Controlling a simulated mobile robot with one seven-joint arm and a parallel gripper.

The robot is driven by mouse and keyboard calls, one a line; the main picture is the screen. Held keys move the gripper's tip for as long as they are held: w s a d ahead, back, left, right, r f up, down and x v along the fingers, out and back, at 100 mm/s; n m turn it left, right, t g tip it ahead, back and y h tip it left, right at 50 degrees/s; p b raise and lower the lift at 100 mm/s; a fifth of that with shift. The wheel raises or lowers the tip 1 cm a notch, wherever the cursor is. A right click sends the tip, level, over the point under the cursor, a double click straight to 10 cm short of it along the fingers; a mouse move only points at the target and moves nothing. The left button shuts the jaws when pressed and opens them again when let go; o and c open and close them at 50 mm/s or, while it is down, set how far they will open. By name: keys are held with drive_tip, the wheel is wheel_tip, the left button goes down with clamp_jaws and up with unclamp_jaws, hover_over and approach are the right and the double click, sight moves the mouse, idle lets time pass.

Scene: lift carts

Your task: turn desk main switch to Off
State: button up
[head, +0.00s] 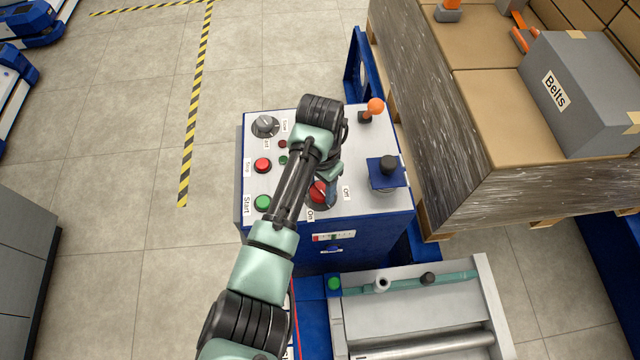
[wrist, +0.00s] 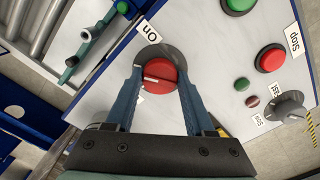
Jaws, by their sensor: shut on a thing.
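The main switch is a round red knob on a dark round base, on the desk's light grey top panel. In the head view the knob (head: 317,191) shows beside my gripper (head: 326,190), between the labels "On" and "Off". In the wrist view my gripper (wrist: 160,78) has its two blue fingers on either side of the knob (wrist: 159,75), shut on it. A white line crosses the knob's face. The "On" label (wrist: 152,33) is clear there; another label is mostly hidden by the left finger. I cannot tell which label the line points to.
The desk (head: 385,218) also carries a green Start button (head: 263,202), a red Stop button (head: 262,165), a grey dial (head: 265,125), an orange-topped lever (head: 375,106) and a black knob (head: 388,165). Wrapped boxes (head: 480,150) stand right; a roller conveyor (head: 420,315) lies in front.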

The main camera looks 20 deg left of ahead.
sight(320, 189)
drive_tip(key=shift+r, duration=0.1)
clamp_jaws()
drive_tip(key=shift+r+n+p, duration=0.1)
drive_tip(key=shift+n+p, duration=0.8)
drive_tip(key=shift+n, duration=0.1)
drive_tip(key=n+p, duration=0.1)
drive_tip(key=n, duration=0.1)
drive_tip(key=shift+d+n, duration=0.1)
drive_tip(key=shift+n, duration=0.2)
drive_tip(key=n+p, duration=0.2)
drive_tip(key=n, duration=0.1)
drive_tip(key=shift+n, duration=0.3)
drive_tip(key=shift+w+n+p, duration=0.1)
drive_tip(key=shift+n+p, duration=0.3)
drive_tip(key=shift+n, duration=1.4)
drive_tip(key=o, duration=1.3)
unclamp_jaws()
wheel_tip(320, 189, up, 13)
